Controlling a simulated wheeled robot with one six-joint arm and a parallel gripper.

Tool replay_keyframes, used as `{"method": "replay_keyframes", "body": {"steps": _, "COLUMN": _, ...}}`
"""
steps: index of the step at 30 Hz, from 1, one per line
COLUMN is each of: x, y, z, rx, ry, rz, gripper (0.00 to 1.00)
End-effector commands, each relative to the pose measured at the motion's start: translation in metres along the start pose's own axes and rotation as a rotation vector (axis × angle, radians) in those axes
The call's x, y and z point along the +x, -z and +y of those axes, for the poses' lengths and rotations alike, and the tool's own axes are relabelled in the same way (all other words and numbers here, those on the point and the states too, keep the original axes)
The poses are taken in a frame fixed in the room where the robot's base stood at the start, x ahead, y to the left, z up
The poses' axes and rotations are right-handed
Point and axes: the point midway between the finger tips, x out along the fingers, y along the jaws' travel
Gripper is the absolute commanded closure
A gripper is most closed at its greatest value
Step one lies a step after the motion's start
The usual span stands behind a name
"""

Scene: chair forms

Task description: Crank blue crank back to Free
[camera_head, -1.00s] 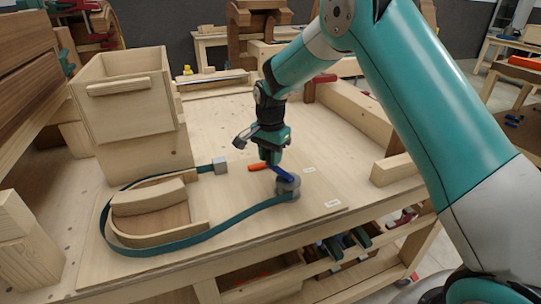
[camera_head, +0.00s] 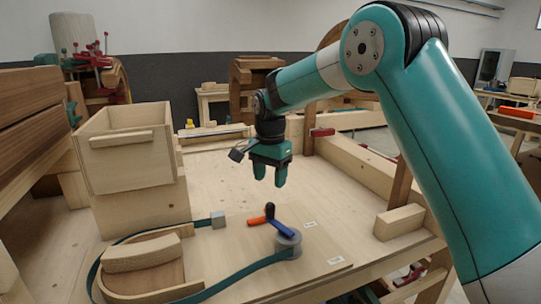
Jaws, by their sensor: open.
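The blue crank (camera_head: 281,228) sits on top of a grey round drum (camera_head: 288,244) on the wooden board, with a dark knob standing at its far end. A teal strap (camera_head: 232,281) runs from the drum around a curved wooden form (camera_head: 146,262) to a grey block (camera_head: 218,219). An orange piece (camera_head: 261,221) lies beside the crank's knob end. Two small white labels lie on the board, one right of the drum (camera_head: 310,224) and one nearer the front (camera_head: 335,261); their text is too small to read. My gripper (camera_head: 270,181) is open and empty, pointing down above the crank, apart from it.
A wooden box (camera_head: 125,150) stands on a block at the left. A loose wooden block (camera_head: 399,222) lies at the right, near a long wooden rail (camera_head: 365,173). The board between the box and the rail is mostly clear.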

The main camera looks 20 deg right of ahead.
Motion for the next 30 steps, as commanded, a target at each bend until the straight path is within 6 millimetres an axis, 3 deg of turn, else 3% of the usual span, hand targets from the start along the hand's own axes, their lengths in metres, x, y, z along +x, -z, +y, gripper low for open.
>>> {"method": "replay_keyframes", "body": {"steps": 4, "x": -0.035, "y": 0.001, "z": -0.001, "rx": 0.0, "ry": 0.005, "rz": 0.002, "gripper": 0.45}}
{"method": "replay_keyframes", "body": {"steps": 10, "x": -0.064, "y": 0.001, "z": 0.0, "rx": 0.001, "ry": 0.002, "rz": 0.001, "gripper": 0.45}}
{"method": "replay_keyframes", "body": {"steps": 25, "x": -0.074, "y": -0.002, "z": 0.002, "rx": -0.015, "ry": 0.002, "rz": 0.0, "gripper": 0.46}}
{"method": "replay_keyframes", "body": {"steps": 28, "x": -0.078, "y": -0.016, "z": 0.011, "rx": -0.108, "ry": 0.014, "rz": -0.003, "gripper": 0.46}}
{"method": "replay_keyframes", "body": {"steps": 30, "x": -0.082, "y": -0.035, "z": 0.025, "rx": -0.237, "ry": 0.032, "rz": -0.008, "gripper": 0.46}}
